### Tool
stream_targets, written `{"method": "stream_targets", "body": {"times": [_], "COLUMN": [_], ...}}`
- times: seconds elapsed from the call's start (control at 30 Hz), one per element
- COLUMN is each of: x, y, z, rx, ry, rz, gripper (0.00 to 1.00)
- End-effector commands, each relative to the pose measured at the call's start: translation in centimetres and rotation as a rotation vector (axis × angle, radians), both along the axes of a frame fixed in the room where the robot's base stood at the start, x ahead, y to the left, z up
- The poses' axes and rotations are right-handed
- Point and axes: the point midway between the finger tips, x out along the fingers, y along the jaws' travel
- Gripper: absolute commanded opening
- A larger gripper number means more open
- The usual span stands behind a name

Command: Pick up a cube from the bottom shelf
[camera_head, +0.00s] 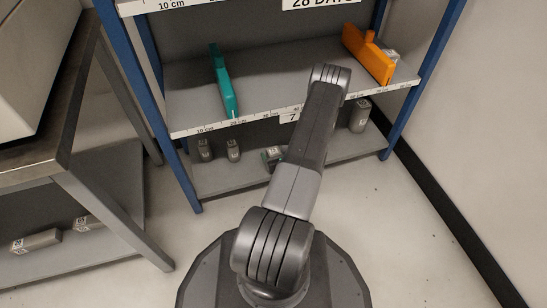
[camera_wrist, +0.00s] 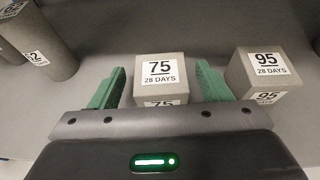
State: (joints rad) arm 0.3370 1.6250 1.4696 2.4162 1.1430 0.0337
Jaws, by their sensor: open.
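A grey concrete cube marked 75, 28 DAYS (camera_wrist: 161,74) stands on the bottom shelf (camera_wrist: 190,28) in the wrist view. My gripper (camera_wrist: 160,68) is open, with one green finger on each side of this cube. Small gaps show between the cube and the fingers, and the cube's lower front is hidden by the gripper body. A second cube marked 95, 28 DAYS (camera_wrist: 264,72) stands to the right, just outside the right finger. In the head view the bottom shelf (camera_head: 222,183) lies partly behind my arm.
A grey cylinder marked 52 (camera_wrist: 45,45) stands left of the gripper. In the head view, the shelf above (camera_head: 190,100) holds a teal tool (camera_head: 222,82) and an orange object (camera_head: 368,56). A blue post (camera_head: 420,75) bounds the rack's right side. A metal table (camera_head: 60,165) stands left.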

Motion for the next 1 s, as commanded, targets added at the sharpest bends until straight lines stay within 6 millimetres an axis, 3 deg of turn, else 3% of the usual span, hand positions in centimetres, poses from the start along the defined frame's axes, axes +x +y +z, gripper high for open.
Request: {"method": "stream_targets", "body": {"times": [0.03,0.2,0.4,0.7,1.0], "x": [0.7,2.4,2.4,2.4,2.4], "y": [0.2,0.9,0.9,0.9,0.8], "z": [-0.9,-1.4,-1.2,-1.2,-0.3], "rx": [0.0,0.0,0.0,0.0,0.0], "ry": [-0.002,-0.001,0.0,-0.001,-0.001], "rz": [0.003,0.0,-0.001,-0.001,0.0], "gripper": [0.71,0.71,0.71,0.14,0.14]}}
